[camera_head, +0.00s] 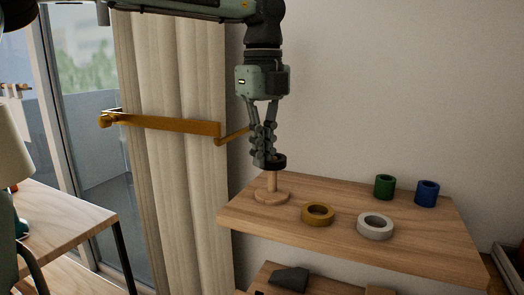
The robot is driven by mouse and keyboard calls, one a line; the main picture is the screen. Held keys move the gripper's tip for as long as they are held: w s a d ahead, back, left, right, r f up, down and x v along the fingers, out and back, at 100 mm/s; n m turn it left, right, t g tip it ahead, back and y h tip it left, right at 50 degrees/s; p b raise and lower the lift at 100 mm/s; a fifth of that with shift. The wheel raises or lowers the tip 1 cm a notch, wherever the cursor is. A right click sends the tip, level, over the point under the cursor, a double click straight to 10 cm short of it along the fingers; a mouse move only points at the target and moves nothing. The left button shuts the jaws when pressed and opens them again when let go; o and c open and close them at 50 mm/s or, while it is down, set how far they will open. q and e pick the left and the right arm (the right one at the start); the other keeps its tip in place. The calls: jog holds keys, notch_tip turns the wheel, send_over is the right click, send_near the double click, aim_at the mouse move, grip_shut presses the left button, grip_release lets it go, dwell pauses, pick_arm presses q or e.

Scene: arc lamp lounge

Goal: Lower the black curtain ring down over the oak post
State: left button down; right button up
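The oak post (272,182) stands upright on a round base (271,197) near the left end of the wooden shelf. The black curtain ring (280,162) is held at the top of the post, well above its base. My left gripper (264,160) points down from above and is shut on the left side of the ring. The ring and fingers hide the post's tip, so I cannot tell whether the ring is around it or just above it. My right gripper is not in view.
On the shelf (420,252) lie a brass ring (318,214) and a white ring (376,227), with green (385,187) and blue (426,193) rings behind. A brass curtain rail (170,124) and beige curtain (185,210) are at left. A lower shelf holds a dark object (289,278).

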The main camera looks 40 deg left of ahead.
pick_arm(q)
jog(key=shift+f, duration=0.4)
jog(key=c, duration=1.6)
grip_release()
jog(key=shift+w, duration=0.1)
jog(key=shift+c, duration=0.2)
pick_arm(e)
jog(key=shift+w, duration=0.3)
